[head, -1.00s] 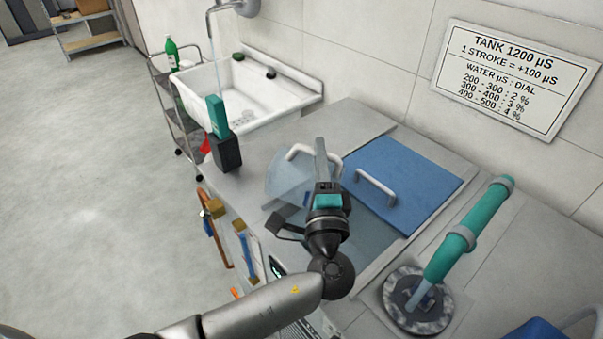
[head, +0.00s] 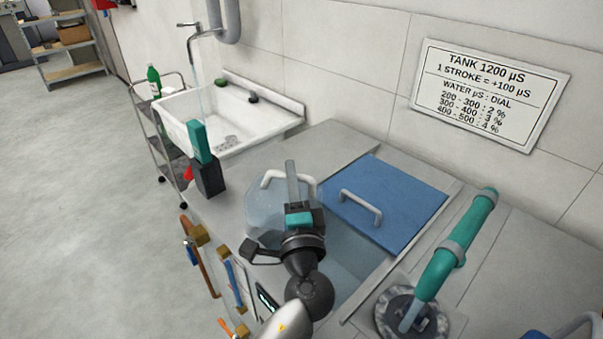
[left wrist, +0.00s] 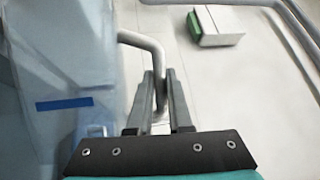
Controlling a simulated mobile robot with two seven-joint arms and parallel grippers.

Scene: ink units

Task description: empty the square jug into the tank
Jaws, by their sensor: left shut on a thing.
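The square jug (head: 262,212) is clear with a pale handle (head: 272,178). It is over the near left part of the tank; its tilt and contents are hard to tell. My left gripper (head: 292,182) is shut on the jug's handle and hides part of the jug. In the left wrist view, the fingers (left wrist: 160,100) close around the grey handle (left wrist: 152,48), and the clear jug wall with a blue strip (left wrist: 64,103) is at left. The tank opening (head: 352,262) shows a bluish inside beside a blue lid (head: 385,205). My right gripper is out of view.
A teal-handled hand pump (head: 452,250) stands right of the tank. A dark bottle-like holder with a teal top (head: 208,172) stands on the counter's left corner. A sink (head: 215,120) with a tap is behind. A sign (head: 490,92) hangs on the wall. Open floor lies left.

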